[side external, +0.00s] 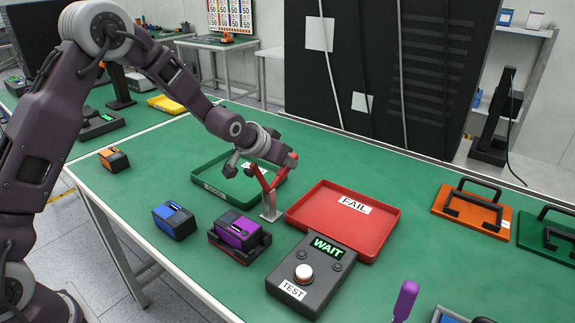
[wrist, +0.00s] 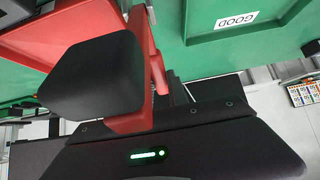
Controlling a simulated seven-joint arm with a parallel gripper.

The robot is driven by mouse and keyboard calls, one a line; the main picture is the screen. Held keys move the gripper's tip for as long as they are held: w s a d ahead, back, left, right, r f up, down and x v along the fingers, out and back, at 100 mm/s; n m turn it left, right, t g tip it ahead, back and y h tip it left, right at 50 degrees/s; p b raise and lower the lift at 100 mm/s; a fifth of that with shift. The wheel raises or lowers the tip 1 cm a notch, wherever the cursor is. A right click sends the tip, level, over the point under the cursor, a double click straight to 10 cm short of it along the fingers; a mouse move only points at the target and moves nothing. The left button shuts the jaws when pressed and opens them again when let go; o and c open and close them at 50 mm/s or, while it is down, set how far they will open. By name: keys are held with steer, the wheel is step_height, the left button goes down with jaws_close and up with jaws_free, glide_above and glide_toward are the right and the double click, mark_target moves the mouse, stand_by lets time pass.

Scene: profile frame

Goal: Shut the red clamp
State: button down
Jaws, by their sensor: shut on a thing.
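The red clamp (side external: 261,183) stands on a pale metal post on the green table, with its red arms spread in a V. My gripper (side external: 283,163) is at the top of the clamp, shut on one of its red arms. In the wrist view, the red clamp (wrist: 157,70) shows beside and behind a black fingertip, which hides part of it. A purple block (side external: 237,230) sits in a dark holder to the left of the post. The clamp's jaw contact is too small to tell.
A green tray (side external: 207,187) labelled GOOD in the wrist view lies behind left of the clamp. A red FAIL tray (side external: 382,237) lies close on its right. A tester (side external: 318,292) reading WAIT and a blue block (side external: 174,220) stand in front.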

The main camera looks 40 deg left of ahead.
mark_target(254, 172)
steer(key=s+t, duration=0.1)
steer(key=s+r+t, duration=0.1)
steer(key=t, duration=0.1)
steer(key=shift+s+r+t, duration=0.2)
steer(key=shift+r+t, duration=0.05)
steer(key=shift+t, duration=0.05)
steer(key=shift+s+r+t, duration=0.25)
steer(key=shift+s+t, duration=0.35)
steer(key=shift+t, duration=0.25)
steer(key=shift+s+r+t, duration=0.2)
steer(key=shift+s+t, duration=0.35)
steer(key=shift+t, duration=0.35)
steer(key=shift+s+r+t, duration=0.25)
steer(key=shift+s+t, duration=0.35)
steer(key=shift+t, duration=0.25)
steer(key=c, duration=1.3)
jaws_free()
steer(key=shift+r, duration=0.1)
steer(key=shift+s, duration=0.1)
steer(key=s, duration=0.2)
steer(key=shift+s, duration=0.3)
step_height(254, 172, up, 7)
steer(key=shift+s+f, duration=0.1)
